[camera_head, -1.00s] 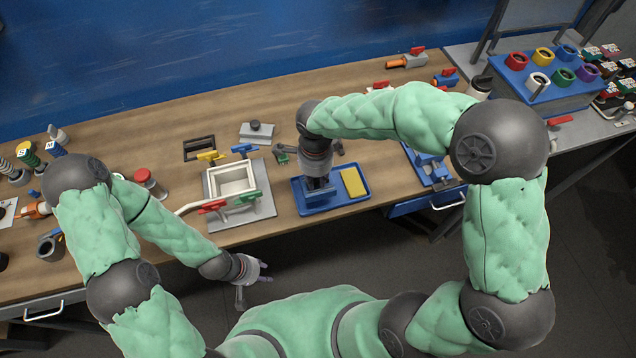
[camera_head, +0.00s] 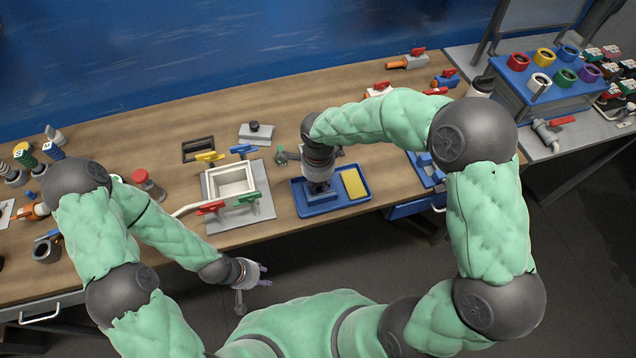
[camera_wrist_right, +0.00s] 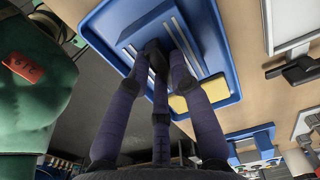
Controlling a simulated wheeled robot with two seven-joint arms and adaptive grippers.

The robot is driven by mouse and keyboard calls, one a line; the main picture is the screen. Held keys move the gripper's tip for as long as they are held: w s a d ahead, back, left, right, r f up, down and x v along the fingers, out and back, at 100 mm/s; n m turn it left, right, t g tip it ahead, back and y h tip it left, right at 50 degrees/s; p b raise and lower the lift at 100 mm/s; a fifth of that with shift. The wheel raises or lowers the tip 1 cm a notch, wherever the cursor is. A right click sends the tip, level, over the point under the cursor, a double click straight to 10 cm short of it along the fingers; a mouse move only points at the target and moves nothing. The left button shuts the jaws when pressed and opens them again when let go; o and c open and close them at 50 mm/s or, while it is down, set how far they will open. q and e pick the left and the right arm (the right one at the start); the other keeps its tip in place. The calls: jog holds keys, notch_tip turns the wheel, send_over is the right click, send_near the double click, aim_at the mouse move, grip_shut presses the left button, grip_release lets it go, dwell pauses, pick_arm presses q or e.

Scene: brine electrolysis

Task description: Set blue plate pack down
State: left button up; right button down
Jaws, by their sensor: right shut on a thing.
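The blue plate pack (camera_head: 319,197) is in the left part of a blue tray (camera_head: 350,206), under my right gripper (camera_head: 319,183). In the right wrist view the pack (camera_wrist_right: 150,22) is a blue block with pale strips, and my right gripper's fingers (camera_wrist_right: 160,62) are shut on its dark middle part. The pack is at the tray floor; whether it fully touches is hard to tell. My left gripper (camera_head: 256,280) hangs in front of the table's front edge, away from the pack; its fingers are small and partly turned away.
A yellow sponge-like block (camera_head: 355,183) lies in the tray's right part. A white square frame (camera_head: 232,181) with coloured clamps stands on a grey plate to the left. A grey block with a black knob (camera_head: 256,132) stands behind. Bare wood lies at the back.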

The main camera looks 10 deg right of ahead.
aim_at(318, 186)
jog(key=c, duration=1.1)
grip_release()
jog(key=shift+r+p, duration=0.2)
jog(key=shift+p, duration=0.15)
notch_tip(318, 186, up, 12)
jog(key=shift+f+p, duration=0.1)
jog(key=shift+p, duration=0.9)
